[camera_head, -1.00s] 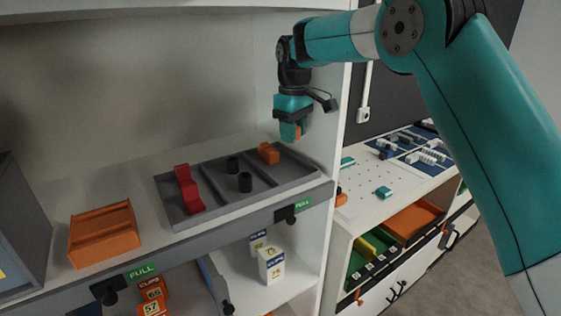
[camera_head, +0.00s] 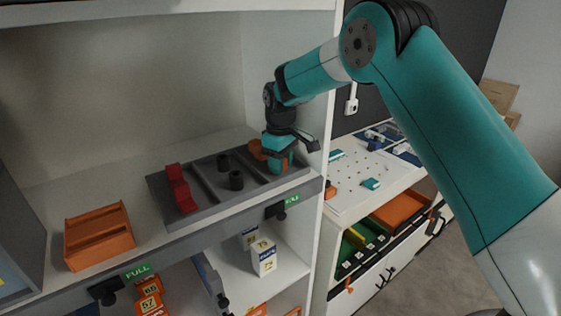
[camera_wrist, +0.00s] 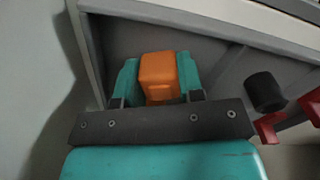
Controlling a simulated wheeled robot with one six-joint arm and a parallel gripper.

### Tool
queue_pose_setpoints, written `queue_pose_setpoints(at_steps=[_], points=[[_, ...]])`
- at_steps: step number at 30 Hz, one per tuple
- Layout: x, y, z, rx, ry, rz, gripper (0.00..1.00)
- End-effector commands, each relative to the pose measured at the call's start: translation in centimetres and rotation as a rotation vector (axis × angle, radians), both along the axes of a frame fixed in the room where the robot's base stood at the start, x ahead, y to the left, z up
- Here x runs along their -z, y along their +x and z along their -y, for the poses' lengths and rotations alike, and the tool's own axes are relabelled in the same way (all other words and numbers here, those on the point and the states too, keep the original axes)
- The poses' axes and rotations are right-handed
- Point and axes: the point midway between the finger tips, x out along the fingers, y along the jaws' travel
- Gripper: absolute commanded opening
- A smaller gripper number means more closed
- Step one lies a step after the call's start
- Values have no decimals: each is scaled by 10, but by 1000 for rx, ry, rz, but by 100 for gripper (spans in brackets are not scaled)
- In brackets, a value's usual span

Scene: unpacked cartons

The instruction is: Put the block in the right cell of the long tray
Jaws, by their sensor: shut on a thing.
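The long grey tray (camera_head: 212,195) lies on the shelf with three cells side by side. My gripper (camera_head: 280,166) is shut on another orange block (camera_wrist: 158,75), which shows between the teal fingers in the wrist view. I cannot tell whether the held block touches the tray floor.
An orange bin (camera_head: 99,236) stands left of the tray. The cabinet's side wall (camera_head: 322,110) rises close to the right of my gripper. A pegboard workbench (camera_head: 350,190) lies beyond it. Labelled boxes (camera_head: 263,256) stand on the shelf below.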

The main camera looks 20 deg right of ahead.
Motion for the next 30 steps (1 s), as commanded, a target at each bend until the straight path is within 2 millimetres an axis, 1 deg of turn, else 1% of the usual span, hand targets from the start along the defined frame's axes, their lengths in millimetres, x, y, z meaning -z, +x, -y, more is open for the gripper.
queue_pose_setpoints(at_steps=[1, 4, 11, 15, 17, 24, 28, 30], points=[[2, 0, 0, 0, -1, -1, 38], [1, 0, 0, 0, -1, -1, 60], [1, 0, 0, 0, -1, -1, 61], [-6, 0, 0, 0, 0, 1, 61], [-13, 1, 0, 0, 0, 4, 61], [-55, 1, 0, 0, 1, 4, 61], [-70, 0, 0, 0, 1, 2, 61], [-79, -5, -2, -1, 3, 4, 61]])
